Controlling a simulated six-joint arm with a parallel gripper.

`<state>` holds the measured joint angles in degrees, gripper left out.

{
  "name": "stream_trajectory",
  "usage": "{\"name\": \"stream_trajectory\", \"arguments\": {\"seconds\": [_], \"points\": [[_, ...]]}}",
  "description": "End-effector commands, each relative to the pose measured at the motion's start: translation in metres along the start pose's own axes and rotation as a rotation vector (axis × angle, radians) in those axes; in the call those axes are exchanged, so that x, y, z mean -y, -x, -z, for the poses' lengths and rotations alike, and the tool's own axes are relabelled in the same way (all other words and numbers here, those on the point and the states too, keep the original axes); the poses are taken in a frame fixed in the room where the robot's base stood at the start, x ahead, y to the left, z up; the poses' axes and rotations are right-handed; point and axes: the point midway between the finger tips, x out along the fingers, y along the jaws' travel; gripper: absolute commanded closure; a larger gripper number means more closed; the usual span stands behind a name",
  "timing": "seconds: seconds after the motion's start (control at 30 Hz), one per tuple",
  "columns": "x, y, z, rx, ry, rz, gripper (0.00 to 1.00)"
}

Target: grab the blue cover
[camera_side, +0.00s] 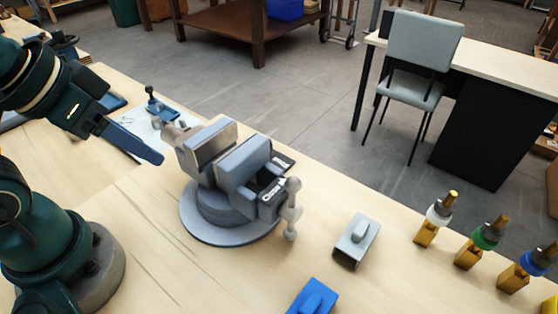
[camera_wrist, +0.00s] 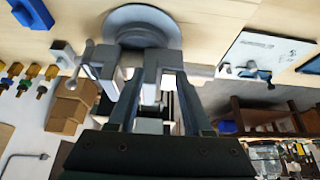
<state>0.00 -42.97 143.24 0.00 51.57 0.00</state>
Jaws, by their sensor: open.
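The blue cover (camera_side: 313,299), a block with a raised part on top, lies on the table at the bottom edge of the side view, partly cut off. A blue piece that looks like it shows at the top left of the wrist view (camera_wrist: 32,12). My gripper (camera_side: 158,158) is at the left of the side view, above the table and left of the vise, well apart from the blue cover. In the wrist view its two fingers (camera_wrist: 159,75) are spread with nothing held between them, and the vise shows beyond them.
A grey vise (camera_side: 222,205) on a round base stands between my gripper and the blue cover. A grey cover (camera_side: 357,238) lies right of the vise. Gold fittings with white (camera_side: 436,217), green (camera_side: 482,240) and blue (camera_side: 528,265) rings stand farther right. A chair (camera_side: 417,70) is beyond the table.

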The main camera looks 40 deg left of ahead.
Motion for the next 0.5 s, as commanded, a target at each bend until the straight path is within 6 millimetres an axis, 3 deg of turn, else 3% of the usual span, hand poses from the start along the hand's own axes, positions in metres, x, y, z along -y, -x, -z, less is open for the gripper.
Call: {"name": "stream_trajectory", "arguments": {"seconds": [0.2,0.3,0.5], "points": [[0.0,0.0,0.0,0.0,0.0,0.0,0.5],[0.0,0.0,0.0,0.0,0.0,0.0,0.22],[0.0,0.0,0.0,0.0,0.0,0.0,0.22]]}}
